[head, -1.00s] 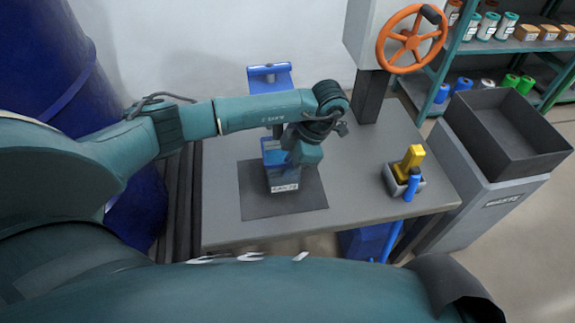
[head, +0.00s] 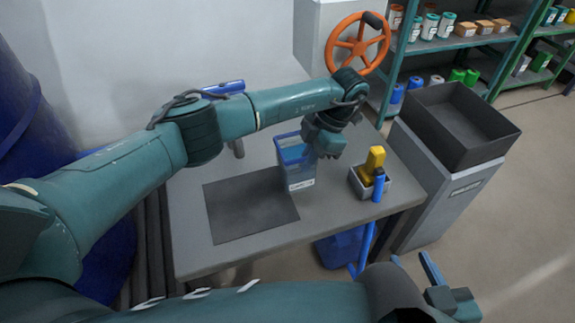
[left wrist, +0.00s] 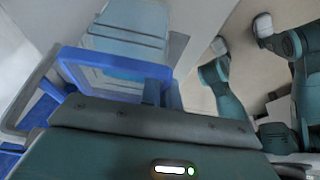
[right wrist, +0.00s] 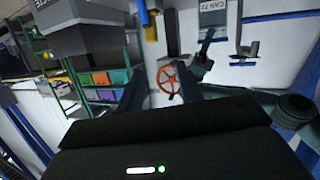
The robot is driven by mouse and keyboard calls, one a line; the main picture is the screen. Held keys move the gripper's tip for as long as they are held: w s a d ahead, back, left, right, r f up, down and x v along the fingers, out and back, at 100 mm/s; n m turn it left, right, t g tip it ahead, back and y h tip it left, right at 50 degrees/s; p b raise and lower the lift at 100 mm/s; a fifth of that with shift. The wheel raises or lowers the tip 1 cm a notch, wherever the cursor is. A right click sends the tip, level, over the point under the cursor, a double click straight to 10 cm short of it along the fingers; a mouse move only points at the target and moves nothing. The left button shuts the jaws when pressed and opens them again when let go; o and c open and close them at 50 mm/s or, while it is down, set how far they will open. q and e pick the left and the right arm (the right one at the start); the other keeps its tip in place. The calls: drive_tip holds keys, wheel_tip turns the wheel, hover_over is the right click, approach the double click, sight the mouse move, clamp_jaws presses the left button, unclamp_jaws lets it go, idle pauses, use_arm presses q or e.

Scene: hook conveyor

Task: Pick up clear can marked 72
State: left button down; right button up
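The clear can (head: 297,178) is a see-through box with a blue upper band and a white label, too small to read in the head view. It appears at the right edge of a dark mat (head: 240,212) on the grey table. My left gripper (head: 322,150) is at its upper right side and looks shut on its rim. The blue rim (left wrist: 115,62) also shows close to the fingers in the left wrist view. My right gripper (head: 440,283) is empty, fingers apart, at lower right. A "CAN 72" label (right wrist: 212,6) shows in the right wrist view.
A small grey tray (head: 357,187) with yellow and blue items stands right of the can. Beyond the table is a dark open bin (head: 425,118) on a grey stand. An orange handwheel (head: 357,43) and stocked green shelves (head: 470,45) are behind.

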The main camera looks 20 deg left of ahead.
use_arm(q)
drive_tip(key=shift+w+d+b, duration=0.55)
drive_tip(key=shift+w+d, duration=0.25)
drive_tip(key=shift+d, duration=0.25)
drive_tip(key=shift+w+d+b, duration=0.5)
drive_tip(key=shift+w+d, duration=0.3)
drive_tip(key=shift+d, duration=0.25)
use_arm(e)
drive_tip(key=shift+w+a+f+n+t+y, duration=0.1)
drive_tip(key=shift+w+a+n+t+y, duration=0.2)
drive_tip(key=shift+t, duration=0.5)
drive_tip(key=shift+s, duration=0.1)
use_arm(q)
drive_tip(key=shift+r, duration=0.15)
